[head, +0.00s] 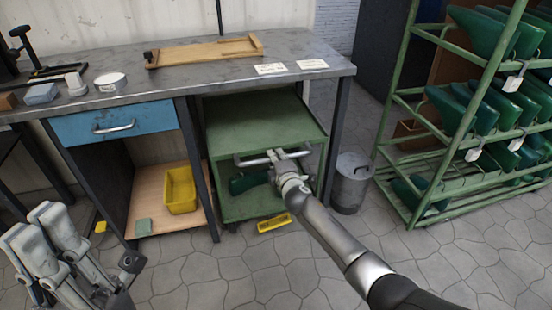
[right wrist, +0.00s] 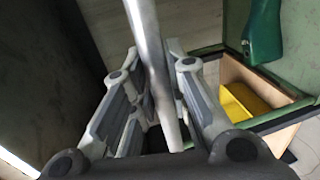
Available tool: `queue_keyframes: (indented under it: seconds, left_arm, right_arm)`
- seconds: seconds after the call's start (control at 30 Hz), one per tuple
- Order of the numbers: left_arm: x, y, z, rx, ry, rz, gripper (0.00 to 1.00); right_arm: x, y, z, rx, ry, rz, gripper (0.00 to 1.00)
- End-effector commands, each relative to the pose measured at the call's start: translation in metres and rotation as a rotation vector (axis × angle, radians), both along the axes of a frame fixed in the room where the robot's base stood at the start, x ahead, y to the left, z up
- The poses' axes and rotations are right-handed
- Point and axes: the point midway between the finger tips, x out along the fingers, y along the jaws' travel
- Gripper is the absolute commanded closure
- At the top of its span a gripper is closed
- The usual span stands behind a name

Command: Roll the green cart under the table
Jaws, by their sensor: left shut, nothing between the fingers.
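The green cart (head: 262,125) stands in the right bay of the metal-topped table (head: 215,72), between two dark legs. Its top shelf is bare and lies under the tabletop. I cannot tell exactly how its front lines up with the table edge. A dark green item (head: 248,182) lies on its lower shelf. My right gripper (head: 277,157) is at the cart's front handle (head: 250,160). In the right wrist view, the metal handle bar (right wrist: 146,40) runs between its fingers (right wrist: 158,85), which are shut on it. My left gripper (head: 30,228) is shut and empty at the lower left.
A yellow bin (head: 181,190) sits on a wooden shelf in the left bay. A grey metal can (head: 351,182) stands right of the cart. A green rack (head: 440,150) holds several green items. A yellow piece (head: 274,222) is low at the cart's front. The stone floor in front is open.

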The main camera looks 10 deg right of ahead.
Motion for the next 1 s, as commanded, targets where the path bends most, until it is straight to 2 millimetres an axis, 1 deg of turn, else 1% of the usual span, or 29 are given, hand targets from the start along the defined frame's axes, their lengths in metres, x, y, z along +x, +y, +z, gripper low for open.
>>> queue_keyframes:
  seconds: [0.03,0.1,0.13,0.43,0.57,0.77,1.0]
  left_arm:
    - [0.0,0.0,0.0,0.0,0.0,0.0,1.0]
    - [0.0,0.0,0.0,0.0,0.0,0.0,1.0]
    - [0.0,0.0,0.0,0.0,0.0,0.0,1.0]
    - [-0.001,0.001,0.001,-0.002,-0.004,0.001,1.0]
    - [-0.001,0.001,0.001,-0.002,-0.003,0.001,1.0]
    - [0.0,0.0,0.001,-0.001,-0.002,0.0,1.0]
    - [0.0,0.0,0.0,0.0,-0.001,0.0,1.0]
  right_arm:
    - [0.0,0.001,-0.001,0.0,0.001,0.001,0.75]
    - [0.0,0.0,-0.001,0.0,0.001,0.001,0.66]
    - [0.0,0.0,-0.001,0.0,0.001,0.0,0.63]
    - [0.0,0.0,0.0,0.0,0.0,0.0,0.63]
    - [-0.004,-0.001,0.0,-0.001,0.0,-0.001,0.63]
    - [-0.022,-0.002,0.004,-0.001,-0.001,-0.001,0.63]
    - [-0.053,-0.002,0.009,0.0,0.001,0.0,0.63]
